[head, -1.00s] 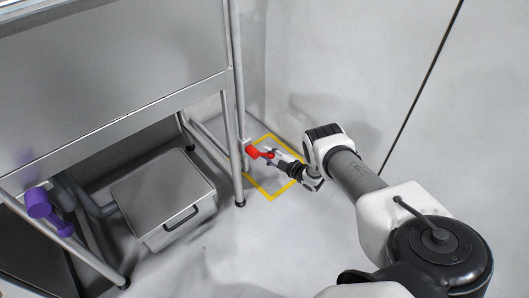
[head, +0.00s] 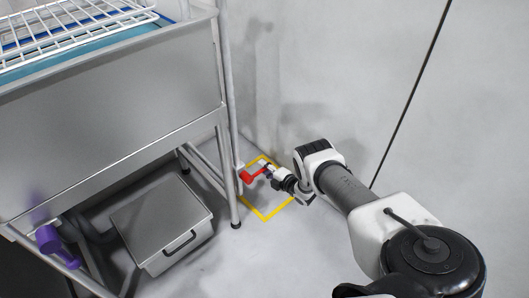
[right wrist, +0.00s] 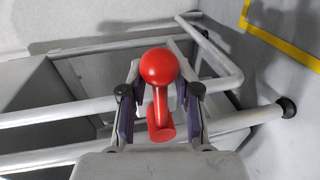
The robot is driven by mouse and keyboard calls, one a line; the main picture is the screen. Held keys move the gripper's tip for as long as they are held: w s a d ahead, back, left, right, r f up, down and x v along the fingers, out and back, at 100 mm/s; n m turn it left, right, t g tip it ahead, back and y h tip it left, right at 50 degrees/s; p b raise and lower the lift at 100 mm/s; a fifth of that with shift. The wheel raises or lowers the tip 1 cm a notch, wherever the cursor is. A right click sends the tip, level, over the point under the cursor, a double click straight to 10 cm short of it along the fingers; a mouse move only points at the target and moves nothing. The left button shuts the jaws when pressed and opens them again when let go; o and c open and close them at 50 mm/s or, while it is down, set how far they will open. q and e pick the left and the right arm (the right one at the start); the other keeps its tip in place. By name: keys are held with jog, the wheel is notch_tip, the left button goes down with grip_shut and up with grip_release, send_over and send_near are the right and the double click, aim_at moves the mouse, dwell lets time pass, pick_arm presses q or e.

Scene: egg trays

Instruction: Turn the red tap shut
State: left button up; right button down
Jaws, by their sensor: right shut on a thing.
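The red tap (head: 249,177) is mounted low at the near right leg of the steel sink stand. Its lever points right and slightly up in the head view. My right gripper (head: 268,169) is at the lever's outer end. In the right wrist view, the red tap (right wrist: 158,68) shows a round knob and a stem between the two fingers of my right gripper (right wrist: 158,98), which is shut on it. The contact itself is partly hidden by the knob. My left gripper is not in view.
A grey lidded box (head: 160,215) stands on the floor below the sink (head: 120,125). A yellow floor outline (head: 265,217) lies beneath the red tap. A white wire rack (head: 75,28) is on top. The wall is close behind.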

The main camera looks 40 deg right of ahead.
jog(key=shift+w+d+r, duration=0.1)
jog(key=shift+d+r, duration=0.1)
jog(key=c, duration=0.8)
grip_release()
jog(key=shift+f, duration=0.1)
jog(key=shift+s, duration=0.25)
jog(key=v, duration=1.1)
jog(key=shift+s+a, duration=0.1)
jog(key=shift+s, duration=0.2)
